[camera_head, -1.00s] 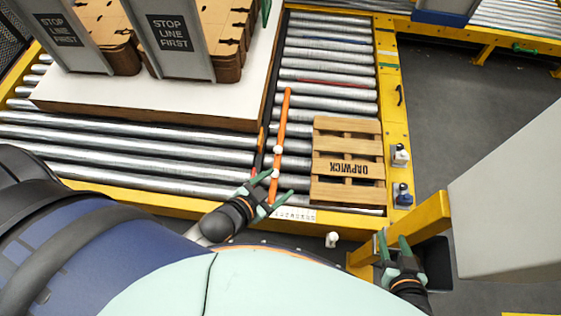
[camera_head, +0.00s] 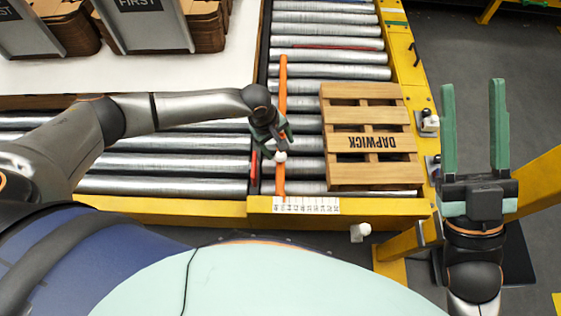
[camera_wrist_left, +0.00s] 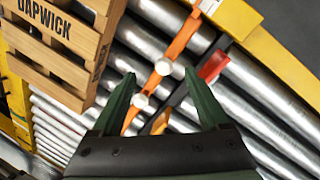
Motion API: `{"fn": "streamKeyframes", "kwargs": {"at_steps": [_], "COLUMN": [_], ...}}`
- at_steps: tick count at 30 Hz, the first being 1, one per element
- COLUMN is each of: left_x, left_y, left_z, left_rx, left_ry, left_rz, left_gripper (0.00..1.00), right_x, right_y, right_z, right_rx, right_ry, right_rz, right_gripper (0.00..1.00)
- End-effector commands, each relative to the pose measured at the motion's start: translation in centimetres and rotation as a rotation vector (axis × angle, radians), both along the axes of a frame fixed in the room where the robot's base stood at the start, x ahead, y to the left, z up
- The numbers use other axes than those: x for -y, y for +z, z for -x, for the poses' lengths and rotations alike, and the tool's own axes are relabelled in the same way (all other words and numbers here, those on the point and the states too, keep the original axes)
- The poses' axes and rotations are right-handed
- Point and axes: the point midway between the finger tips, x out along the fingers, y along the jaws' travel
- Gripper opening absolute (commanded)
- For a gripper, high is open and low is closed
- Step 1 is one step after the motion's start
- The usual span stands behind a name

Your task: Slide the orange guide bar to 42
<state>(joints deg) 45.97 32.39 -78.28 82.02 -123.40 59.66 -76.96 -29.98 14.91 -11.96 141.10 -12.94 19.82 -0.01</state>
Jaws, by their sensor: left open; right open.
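The orange guide bar (camera_head: 282,85) lies lengthwise over the rollers, left of the pallet, its near end by a white printed scale (camera_head: 306,205). The scale's numbers are too small to read. A white knob (camera_head: 280,156) sits on the bar. My left gripper (camera_head: 275,135) is open above the bar, just beyond that knob. In the left wrist view, the bar (camera_wrist_left: 181,40) passes between and below the open fingers (camera_wrist_left: 160,74), with white knobs (camera_wrist_left: 163,67) near the fingertips. Contact cannot be told. My right gripper (camera_head: 473,85) is open and empty, right of the conveyor.
A wooden pallet marked DAPWICK (camera_head: 368,143) lies on the rollers close right of the bar. A red strip (camera_wrist_left: 213,65) lies beside the bar. The yellow frame (camera_head: 225,210) borders the rollers.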

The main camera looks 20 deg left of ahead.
Motion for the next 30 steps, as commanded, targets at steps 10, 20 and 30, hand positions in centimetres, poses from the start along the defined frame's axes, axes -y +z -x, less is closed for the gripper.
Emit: {"fn": "streamKeyframes", "kwargs": {"at_steps": [10,20,30], "left_x": [-1.6,-0.6,-0.3], "left_y": [-3.6,-10.3,-12.5], "left_z": [-1.5,-2.4,-2.9], "left_rx": [0.033,0.032,0.035], "left_ry": [-0.042,-0.041,-0.04], "left_rz": [-0.081,-0.078,-0.077], "left_gripper": [0.78,0.78,0.78], "right_x": [-0.5,-0.7,-0.8], "right_y": [2.1,-1.3,-2.5], "right_z": [2.9,2.5,2.5], "right_rx": [0.173,0.137,0.123], "right_ry": [0.042,0.071,0.087], "right_rz": [0.001,-0.029,-0.046], "right_gripper": [0.5,0.5,0.5]}}
